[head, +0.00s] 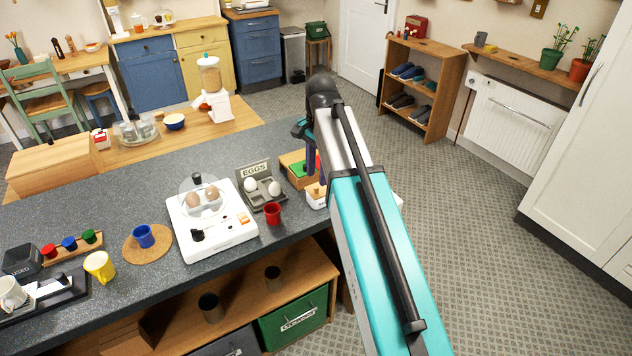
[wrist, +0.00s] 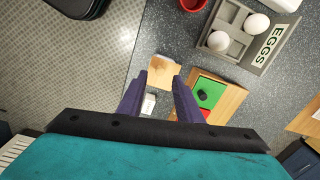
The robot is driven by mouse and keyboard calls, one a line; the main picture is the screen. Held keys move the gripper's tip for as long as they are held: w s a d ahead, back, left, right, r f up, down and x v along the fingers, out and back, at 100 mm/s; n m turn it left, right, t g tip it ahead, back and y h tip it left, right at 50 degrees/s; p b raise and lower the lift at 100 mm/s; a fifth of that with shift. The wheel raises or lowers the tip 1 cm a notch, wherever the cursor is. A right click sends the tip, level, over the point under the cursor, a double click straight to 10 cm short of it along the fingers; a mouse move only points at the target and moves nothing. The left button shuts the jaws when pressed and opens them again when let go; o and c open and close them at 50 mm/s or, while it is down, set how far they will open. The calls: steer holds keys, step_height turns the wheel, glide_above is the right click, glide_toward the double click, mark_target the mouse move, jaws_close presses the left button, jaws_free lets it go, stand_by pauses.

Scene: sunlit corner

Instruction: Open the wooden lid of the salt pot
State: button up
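The salt pot (head: 316,198) is a small white pot with a wooden lid. It stands near the worktop edge, partly hidden by my arm in the head view. In the wrist view its square wooden lid (wrist: 165,70) is seen from above, close to the fingertips, and appears shut. My gripper (wrist: 158,77) is open, with two purple fingers apart and nothing clearly between them. In the head view my gripper (head: 312,168) points down above the pot area. I cannot tell its exact height over the lid.
A wooden box with green and red panels (wrist: 210,93) stands close beside the pot. An egg holder (head: 262,201) and a red cup (head: 273,213) are to its left in the head view. A white object (wrist: 149,104) shows between the fingers. Open floor lies beyond the edge.

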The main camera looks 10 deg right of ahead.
mark_target(316, 187)
steer(key=shift+w+f+p, duration=0.1)
steer(key=shift+f+p, duration=0.35)
steer(key=shift+f, duration=1.85)
steer(key=shift+c, duration=0.3)
jaws_close()
